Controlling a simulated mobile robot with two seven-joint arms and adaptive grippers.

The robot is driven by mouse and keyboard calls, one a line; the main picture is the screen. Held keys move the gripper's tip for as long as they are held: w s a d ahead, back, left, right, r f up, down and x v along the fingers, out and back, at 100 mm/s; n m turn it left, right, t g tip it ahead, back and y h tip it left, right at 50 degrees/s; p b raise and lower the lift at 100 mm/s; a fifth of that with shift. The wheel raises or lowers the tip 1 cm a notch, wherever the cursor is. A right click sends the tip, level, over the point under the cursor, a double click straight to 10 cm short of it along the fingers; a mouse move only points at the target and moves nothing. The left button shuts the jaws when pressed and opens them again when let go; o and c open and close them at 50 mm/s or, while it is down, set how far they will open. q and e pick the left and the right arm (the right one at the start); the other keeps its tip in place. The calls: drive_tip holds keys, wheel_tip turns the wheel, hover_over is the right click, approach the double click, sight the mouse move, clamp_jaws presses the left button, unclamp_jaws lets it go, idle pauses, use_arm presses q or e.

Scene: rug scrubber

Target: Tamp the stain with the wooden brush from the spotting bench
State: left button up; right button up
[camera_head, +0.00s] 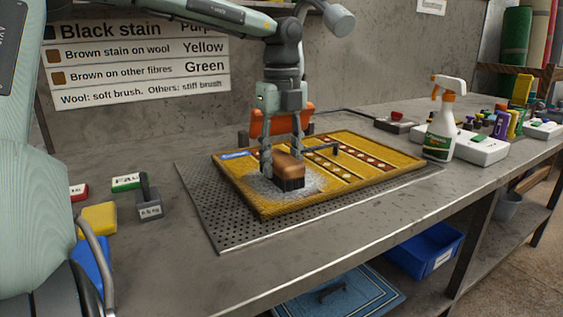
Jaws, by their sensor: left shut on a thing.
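The wooden brush (291,164) has a brown top and dark bristles. My left gripper (281,172) is shut on it, fingers pointing down. The bristles are on or just above a pale, greyish foamy patch (262,187) on the yellow rug (350,190); I cannot tell if they touch. Any stain under the patch and brush is hidden. The rug carries rows of brown and pale spots and lies on a perforated metal plate (205,205) on the grey bench (330,262). My right gripper is not in view.
A white and green spray bottle (440,125) stands right of the rug, by a white holder (484,149) with several small items. A small weight (149,203), coloured pads (97,219) and labelled blocks (127,182) lie left. A sign (135,55) hangs behind. The bench's front strip is clear.

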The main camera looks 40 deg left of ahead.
use_arm(q)
drive_tip(key=shift+r+p, duration=1.45)
drive_tip(key=shift+r, duration=1.3)
